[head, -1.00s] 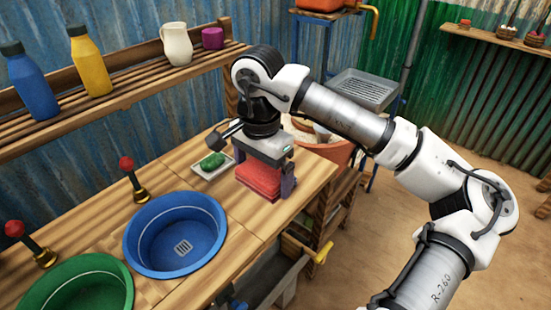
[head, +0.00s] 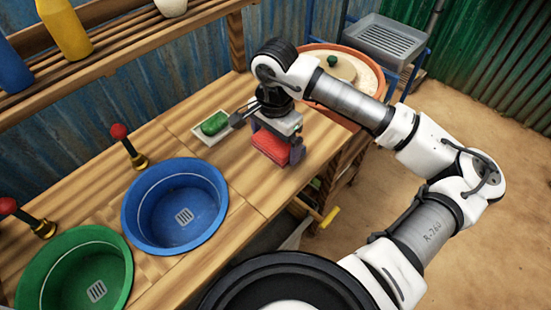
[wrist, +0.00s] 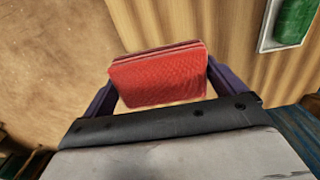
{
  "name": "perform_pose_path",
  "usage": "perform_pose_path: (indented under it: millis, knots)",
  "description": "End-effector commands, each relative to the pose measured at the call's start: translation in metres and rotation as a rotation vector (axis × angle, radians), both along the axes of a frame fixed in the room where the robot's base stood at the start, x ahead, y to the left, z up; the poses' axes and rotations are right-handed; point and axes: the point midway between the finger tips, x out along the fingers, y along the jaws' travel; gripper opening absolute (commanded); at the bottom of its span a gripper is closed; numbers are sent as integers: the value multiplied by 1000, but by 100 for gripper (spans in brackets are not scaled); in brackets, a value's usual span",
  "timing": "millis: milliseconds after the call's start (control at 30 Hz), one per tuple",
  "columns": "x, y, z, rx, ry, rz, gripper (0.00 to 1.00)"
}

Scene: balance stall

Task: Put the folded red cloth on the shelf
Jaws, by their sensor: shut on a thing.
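The folded red cloth (head: 270,149) is in my gripper (head: 277,152) over the right end of the wooden counter. In the wrist view the cloth (wrist: 158,78) sits between the two purple fingers, which are shut on its sides. I cannot tell whether its underside touches the counter. The wooden shelf (head: 112,62) runs along the wall at the upper left, above and behind the counter, and is partly cut off by the top of the head view.
A white dish with a green sponge (head: 214,123) lies just left of my gripper. A blue basin (head: 176,207) and a green basin (head: 75,265) are set in the counter (head: 245,185). A yellow bottle (head: 66,28) stands on the shelf. An orange tub (head: 376,85) is behind my arm.

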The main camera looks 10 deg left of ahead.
Motion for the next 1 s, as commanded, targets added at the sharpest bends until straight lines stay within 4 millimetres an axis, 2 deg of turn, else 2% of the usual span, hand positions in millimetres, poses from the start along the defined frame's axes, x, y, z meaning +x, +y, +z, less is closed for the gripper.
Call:
perform_pose_path:
  millis: [100,200,433,600,700,1000]
  knots:
    - [-1,1,-28,4,4,-1,72]
    - [-1,0,-46,2,2,0,72]
    - [-1,0,-68,3,2,0,72]
    - [0,0,-92,2,1,-1,72]
    - [0,0,-99,1,0,0,72]
    - [0,0,-101,0,-1,1,72]
